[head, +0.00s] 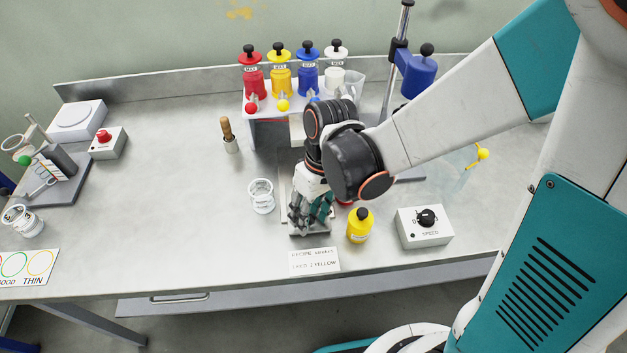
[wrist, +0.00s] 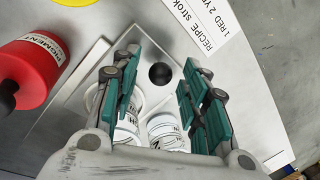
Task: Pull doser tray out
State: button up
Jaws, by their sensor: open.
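The doser tray (wrist: 72,95) is a pale flat plate that runs diagonally under my gripper in the wrist view. A round black knob (wrist: 160,73) stands at its front end. My gripper (wrist: 158,92) is open, with its teal-padded fingers on either side of the knob; I cannot tell whether they touch it. White cups with printed labels (wrist: 165,130) show behind the knob between the fingers, partly hidden. In the head view my gripper (head: 312,212) points down over the tray's front end (head: 310,234), and the arm hides much of the tray.
A yellow bottle (head: 359,226) stands right of my gripper, beside the speed box (head: 425,227). A red pigment bottle (wrist: 28,72) is close by. A clear cup (head: 261,196) stands left. The recipe card (head: 314,261) lies at the front edge.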

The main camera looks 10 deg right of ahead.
jog(key=shift+r, duration=0.15)
notch_tip(320, 180, up, 12)
jog(key=w+d, duration=0.1)
jog(key=d, duration=0.1)
jog(key=shift+f, duration=0.25)
jog(key=s+d+r+m+t+h, duration=0.1)
jog(key=s+d+r+m+t, duration=0.1)
jog(key=d, duration=0.4)
jog(key=s+d+r+m+t, duration=0.2)
jog(key=d+r+m+t, duration=0.1)
jog(key=d+t, duration=0.3)
jog(key=shift+d+r+m+h, duration=0.2)
jog(key=shift+r+m+h, duration=0.2)
jog(key=shift+m, duration=0.3)
jog(key=shift+s, duration=0.1)
